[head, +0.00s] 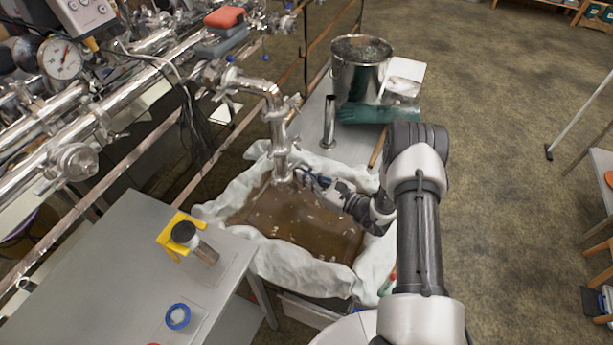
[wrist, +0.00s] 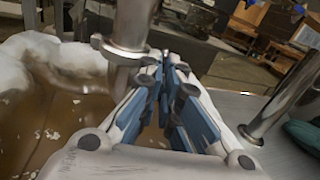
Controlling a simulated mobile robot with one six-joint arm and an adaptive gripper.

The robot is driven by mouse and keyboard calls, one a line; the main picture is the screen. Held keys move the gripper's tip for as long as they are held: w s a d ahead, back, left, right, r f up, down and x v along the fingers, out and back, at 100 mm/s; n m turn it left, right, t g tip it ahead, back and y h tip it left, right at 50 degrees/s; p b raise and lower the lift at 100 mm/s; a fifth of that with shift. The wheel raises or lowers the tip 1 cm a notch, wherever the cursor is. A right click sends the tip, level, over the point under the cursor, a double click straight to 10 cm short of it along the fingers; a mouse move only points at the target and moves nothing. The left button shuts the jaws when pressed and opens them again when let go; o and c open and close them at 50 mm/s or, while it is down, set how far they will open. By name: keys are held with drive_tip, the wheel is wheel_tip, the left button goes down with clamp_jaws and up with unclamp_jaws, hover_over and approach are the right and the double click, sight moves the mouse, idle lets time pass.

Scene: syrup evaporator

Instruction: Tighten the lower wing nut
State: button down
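A vertical steel pipe (head: 280,140) with clamps hangs over a basin of brown liquid (head: 290,222); it also shows in the wrist view (wrist: 133,22). Its lower clamp (wrist: 122,50) is a ring around the pipe, with the pipe's lower end below it. My gripper (head: 306,179) reaches in from the right, beside the lower end of the pipe. In the wrist view, my blue-padded fingers (wrist: 166,62) point at the clamp's right side, their tips close together. The lower wing nut is not clearly visible; the fingertips cover that spot. I cannot tell whether they grip it.
White cloth (head: 222,205) lines the basin. Behind it, a grey bench holds a metal bucket (head: 357,80), green gloves (head: 365,114) and an upright steel tube (head: 329,125). A grey table (head: 110,265) at left carries a yellow stand (head: 172,243) and blue tape (head: 177,317). Pipework fills the upper left.

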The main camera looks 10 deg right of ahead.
drive_tip(key=c, duration=1.8)
unclamp_jaws()
drive_tip(key=v, duration=1.2)
